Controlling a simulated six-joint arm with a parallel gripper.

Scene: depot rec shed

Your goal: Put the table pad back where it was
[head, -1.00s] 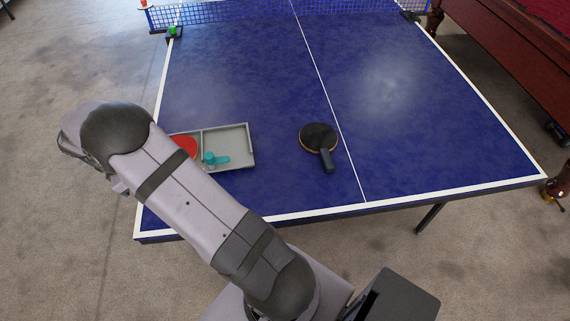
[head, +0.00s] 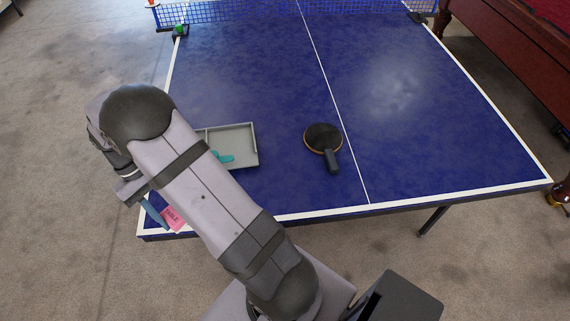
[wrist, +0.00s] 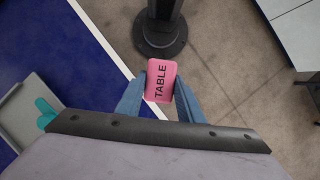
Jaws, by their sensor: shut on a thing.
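The table pad (head: 173,218) is a small pink block marked "TABLE". My gripper (head: 157,213) is shut on it in the head view, at the near left corner of the blue table (head: 270,100). In the wrist view the pad (wrist: 161,80) sits upright between the two blue fingers of my gripper (wrist: 160,97), its lettering turned sideways. Behind it there lie the table's white edge line and the floor. How high the pad is above the table cannot be told.
A grey divided tray (head: 252,128) with a teal item (head: 226,158) lies on the table, partly hidden by my arm. A black paddle (head: 323,138) lies right of it. The net (head: 240,12) crosses the far end. The right half of the table is clear.

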